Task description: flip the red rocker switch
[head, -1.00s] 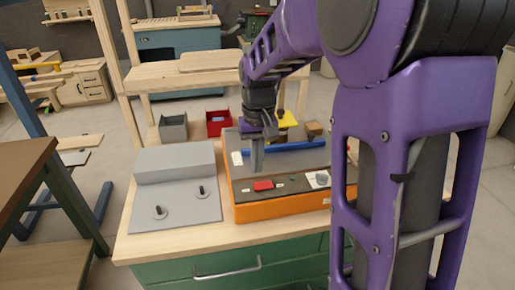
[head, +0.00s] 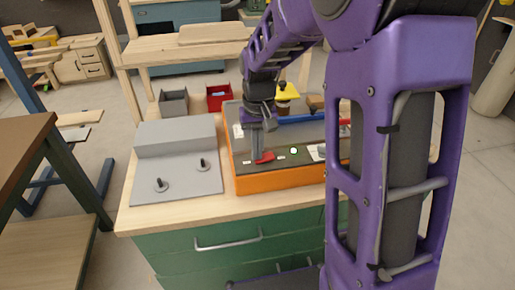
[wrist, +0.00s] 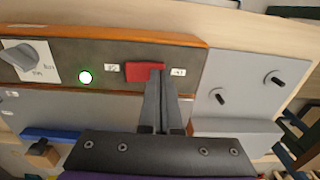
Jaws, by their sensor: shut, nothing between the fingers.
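The red rocker switch (head: 265,157) is set in the dark front panel of the orange-sided machine (head: 280,178). It also shows in the wrist view (wrist: 139,72), partly covered by my fingers. My gripper (head: 258,155) is shut and empty, pointing down. Its fingertips (wrist: 158,72) are over one end of the switch, at or just above it; I cannot tell whether they touch. Small white labels lie on both sides of the switch. A round lamp (head: 294,151) beside it glows white with a green rim (wrist: 84,77).
A grey fixture with two short black levers (head: 180,165) stands to the left. A rotary knob (wrist: 20,55) is on the same panel. A blue bar (head: 295,118) and a yellow-topped part (head: 288,91) are behind. Grey (head: 173,102) and red (head: 219,97) bins stand at the back.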

